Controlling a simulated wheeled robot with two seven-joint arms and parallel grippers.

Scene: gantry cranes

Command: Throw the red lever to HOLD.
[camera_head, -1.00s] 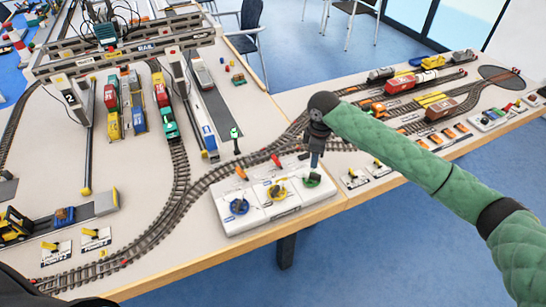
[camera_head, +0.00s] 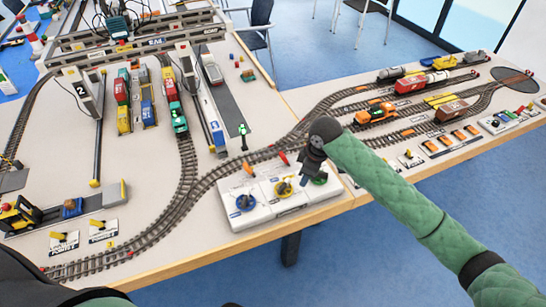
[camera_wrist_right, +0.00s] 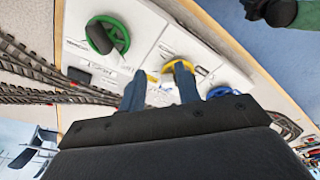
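The red lever (camera_head: 284,158) stands tilted at the back of the white control box (camera_head: 262,214) in the head view. An orange lever (camera_head: 247,169) stands to its left. The box carries blue (camera_head: 245,203), yellow (camera_head: 283,188) and green (camera_head: 320,179) cranks. My right gripper (camera_head: 304,180) points down over the box between the yellow and green cranks, just in front of the red lever. In the wrist view its two fingers (camera_wrist_right: 160,88) are apart, and I see no lever held. I cannot make out the red lever there. HOLD is not readable. My left gripper is not visible.
Curved railway track (camera_head: 215,178) runs close behind the box. A small green signal post (camera_head: 243,135) stands beyond it. The table's wooden front edge (camera_head: 240,240) lies just in front. Wagons and a loading gantry (camera_head: 140,45) are farther back.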

